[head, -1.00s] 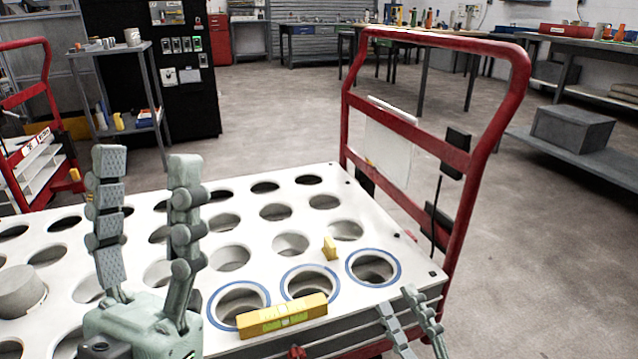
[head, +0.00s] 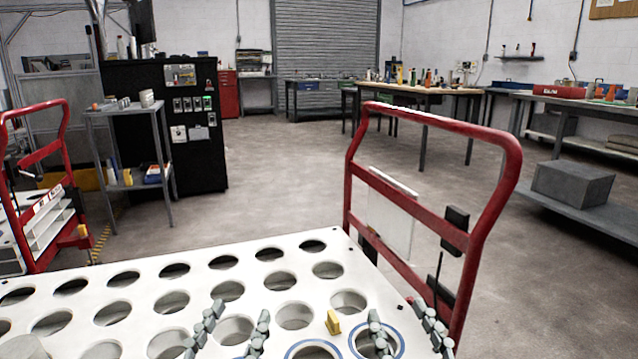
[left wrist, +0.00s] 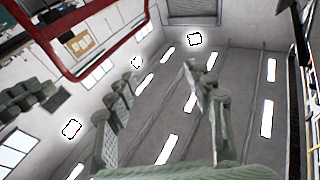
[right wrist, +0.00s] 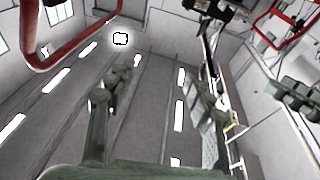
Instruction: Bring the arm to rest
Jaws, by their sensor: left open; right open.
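My left gripper (head: 240,312) shows at the bottom centre of the head view, fingers apart and pointing up in front of the white holed cart top. My right gripper (head: 396,312) is to its right, fingers also apart and pointing up, by the blue-ringed holes. Both look empty. In the left wrist view the left gripper (left wrist: 152,84) has a clear gap, with ceiling lights behind it. In the right wrist view the right gripper (right wrist: 165,75) also has nothing between its fingers. The palms are below the head view's edge.
The white holed cart top (head: 236,250) fills the bottom left, with a small yellow piece (head: 333,322) standing on it. A red cart handle (head: 440,120) rises at the right. A grey shelf rack (head: 125,108) stands at the back left. Open floor lies beyond.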

